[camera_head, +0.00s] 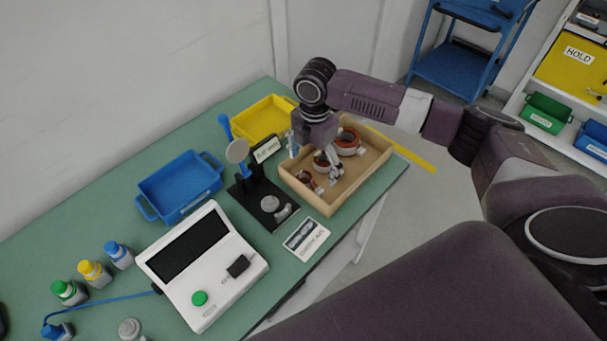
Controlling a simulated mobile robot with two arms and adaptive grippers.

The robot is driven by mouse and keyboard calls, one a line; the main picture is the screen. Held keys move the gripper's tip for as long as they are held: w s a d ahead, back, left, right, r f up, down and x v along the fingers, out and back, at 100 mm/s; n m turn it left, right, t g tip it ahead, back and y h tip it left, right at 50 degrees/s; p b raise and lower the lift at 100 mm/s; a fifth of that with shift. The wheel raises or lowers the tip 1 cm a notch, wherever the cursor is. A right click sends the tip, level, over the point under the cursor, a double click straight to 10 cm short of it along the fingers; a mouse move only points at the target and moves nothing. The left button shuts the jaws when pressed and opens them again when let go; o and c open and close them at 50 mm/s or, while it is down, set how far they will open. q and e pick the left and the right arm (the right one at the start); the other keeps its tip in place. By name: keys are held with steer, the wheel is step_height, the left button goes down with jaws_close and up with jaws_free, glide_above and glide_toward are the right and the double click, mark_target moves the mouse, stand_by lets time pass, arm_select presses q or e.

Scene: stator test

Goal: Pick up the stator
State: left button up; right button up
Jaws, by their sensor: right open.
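Several stators lie in a wooden tray (361,186) at the table's right end. Another stator (321,163) is near the middle, partly covered by my gripper. A smaller-looking one (306,180) lies toward the front left. My right gripper (332,181) reaches down into the tray from above, with its fingers open beside the middle stator. I cannot tell whether it touches that stator. My left gripper is not in view.
A black stand (262,205) with a blue lever is just left of the tray. A yellow bin (262,119) and a blue bin (180,187) stand behind and left. A white test box (203,265), a card (306,238) and several bottles occupy the front left.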

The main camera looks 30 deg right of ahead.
mark_target(310, 180)
step_height(310, 180, down, 3)
steer(key=shift+a+r+p, duration=0.1)
steer(key=shift+r+p, duration=0.05)
steer(key=shift+p, duration=0.35)
steer(key=f, duration=0.2)
steer(key=f+p, duration=0.1)
steer(key=f, duration=0.1)
steer(key=shift+w+a+f, duration=0.1)
steer(key=shift+w, duration=0.15)
steer(key=shift+f, duration=0.1)
steer(key=c, duration=1.3)
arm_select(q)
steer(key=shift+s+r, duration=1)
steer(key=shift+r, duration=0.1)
arm_select(e)
steer(key=shift+c, duration=0.3)
